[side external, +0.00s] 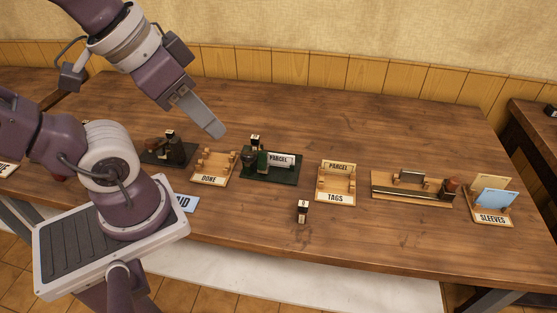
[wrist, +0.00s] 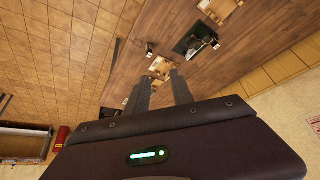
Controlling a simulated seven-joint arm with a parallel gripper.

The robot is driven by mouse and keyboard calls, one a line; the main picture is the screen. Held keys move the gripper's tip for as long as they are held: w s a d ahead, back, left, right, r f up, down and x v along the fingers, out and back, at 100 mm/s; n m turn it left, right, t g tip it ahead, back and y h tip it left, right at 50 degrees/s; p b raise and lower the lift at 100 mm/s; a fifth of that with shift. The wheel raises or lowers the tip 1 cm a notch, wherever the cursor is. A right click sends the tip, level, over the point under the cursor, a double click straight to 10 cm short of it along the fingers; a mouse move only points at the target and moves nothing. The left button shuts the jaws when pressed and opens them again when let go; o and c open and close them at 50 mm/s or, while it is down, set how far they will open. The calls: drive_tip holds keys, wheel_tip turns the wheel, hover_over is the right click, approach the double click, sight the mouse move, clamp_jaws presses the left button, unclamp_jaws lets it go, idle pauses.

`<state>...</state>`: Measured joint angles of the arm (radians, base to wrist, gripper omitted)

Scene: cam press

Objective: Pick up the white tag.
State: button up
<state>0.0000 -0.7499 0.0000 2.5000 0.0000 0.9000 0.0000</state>
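A white tag lettered PARCEL (side external: 285,160) stands on the dark green press board (side external: 262,177), near the middle of the table in the side view. A cream tag, also lettered PARCEL (side external: 338,166), stands in the wooden TAGS holder (side external: 336,198) to its right. My gripper (side external: 216,131) hangs above the table, up and left of the green board, touching nothing. In the wrist view its two fingers (wrist: 159,76) are apart with nothing between them. The green board (wrist: 193,40) shows small there, and its lettering cannot be read.
A wooden DONE holder (side external: 211,180) stands left of the green board, with another dark press (side external: 170,150) beyond it. A small black stamp (side external: 303,211) stands near the front edge. A wooden rack (side external: 410,188) and SLEEVES holder (side external: 491,218) stand right. The back of the table is clear.

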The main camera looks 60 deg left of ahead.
drive_tip(key=m+g, duration=0.6)
drive_tip(key=m, duration=0.3)
hover_over(279, 160)
drive_tip(key=w, duration=0.2)
wheel_tip(279, 160, down, 21)
drive_tip(key=f, duration=0.4)
drive_tip(key=d+f, duration=0.1)
drive_tip(key=f, duration=0.2)
drive_tip(key=shift+s+d, duration=0.1)
drive_tip(key=shift+s, duration=0.15)
clamp_jaws()
